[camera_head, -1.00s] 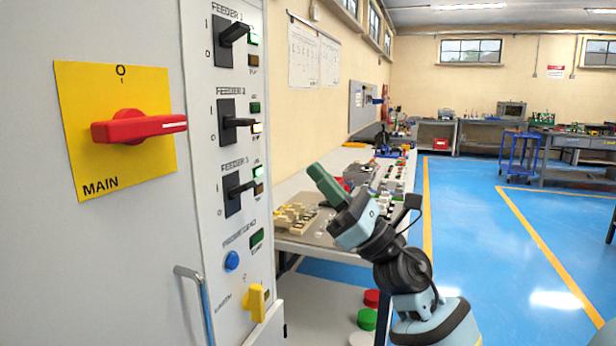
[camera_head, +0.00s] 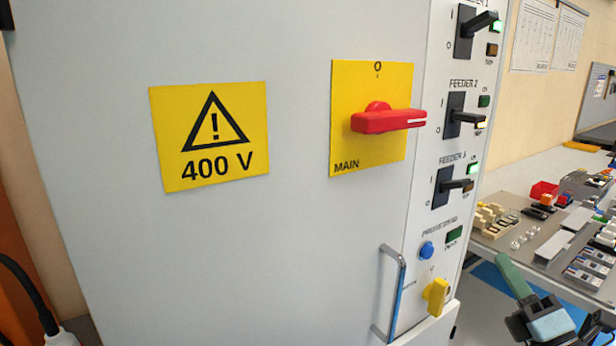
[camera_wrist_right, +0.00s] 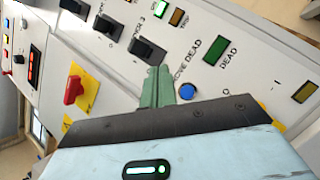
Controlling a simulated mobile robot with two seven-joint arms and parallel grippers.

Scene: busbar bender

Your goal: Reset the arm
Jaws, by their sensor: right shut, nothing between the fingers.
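My right gripper (camera_head: 512,272) shows at the lower right of the head view, right of the cabinet and in front of the workbench. Its green fingers are together and hold nothing. In the right wrist view the shut fingers (camera_wrist_right: 157,86) point toward the cabinet's control panel, with a blue button (camera_wrist_right: 187,91) beside them. They look apart from the panel. My left gripper is not in view.
The grey cabinet (camera_head: 290,260) fills the middle, with a red main handle (camera_head: 388,121), black feeder switches (camera_head: 466,117), a yellow knob (camera_head: 436,297) and a door handle (camera_head: 392,290). A workbench (camera_head: 510,240) with parts stands at the right.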

